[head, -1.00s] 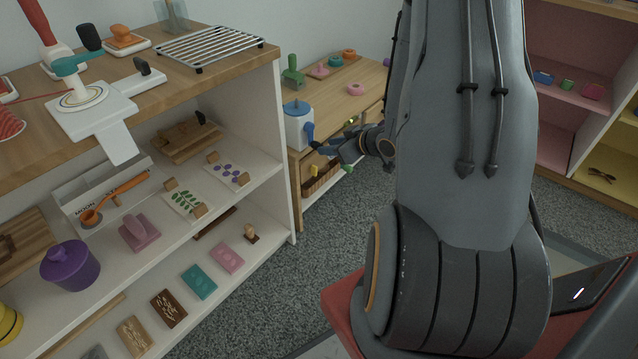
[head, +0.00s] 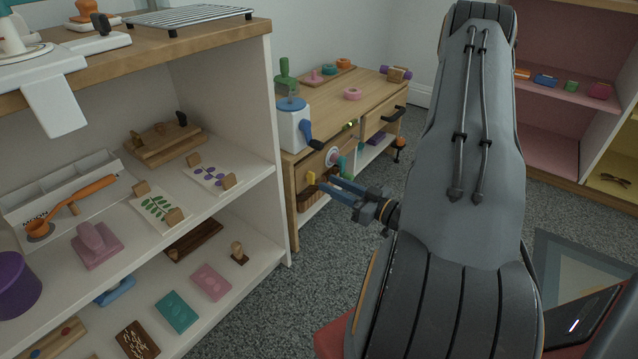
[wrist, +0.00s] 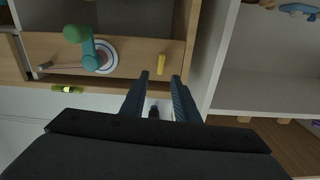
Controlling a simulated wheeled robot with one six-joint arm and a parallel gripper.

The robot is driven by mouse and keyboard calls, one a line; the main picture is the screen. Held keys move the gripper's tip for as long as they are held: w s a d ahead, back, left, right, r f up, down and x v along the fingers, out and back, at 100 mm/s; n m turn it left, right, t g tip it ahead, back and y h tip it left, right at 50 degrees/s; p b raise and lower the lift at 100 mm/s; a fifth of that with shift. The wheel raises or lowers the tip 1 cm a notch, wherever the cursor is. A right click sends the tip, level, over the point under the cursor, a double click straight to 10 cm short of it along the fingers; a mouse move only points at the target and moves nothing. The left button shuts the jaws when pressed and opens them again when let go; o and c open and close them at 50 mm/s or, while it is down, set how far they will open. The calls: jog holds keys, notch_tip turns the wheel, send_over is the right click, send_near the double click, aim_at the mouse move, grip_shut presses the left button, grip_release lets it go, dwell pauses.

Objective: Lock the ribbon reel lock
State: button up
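The ribbon reel is a white disc with a teal crank and green knob on the wooden cabinet's front (wrist: 106,56); the disc also shows in the head view (head: 333,156). A small upright yellow tab (wrist: 161,64) stands beside it on the same front, apparently the reel's lock; the head view shows it too (head: 311,182). My gripper (wrist: 160,77) is open and empty. In the wrist view its fingertips lie just below the yellow tab, which lines up with the gap between them. In the head view the gripper (head: 328,184) is right of the tab; contact cannot be told.
A white shelf unit (head: 281,150) stands close left of the cabinet. A small green-yellow vial-like piece (wrist: 68,89) is on the cabinet's edge. Carpet is clear in front.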

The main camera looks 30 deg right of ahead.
aim_at(314, 176)
jog(key=b+x, duration=0.2)
jog(key=x, duration=0.3)
jog(key=shift+w, duration=0.1)
grip_shut()
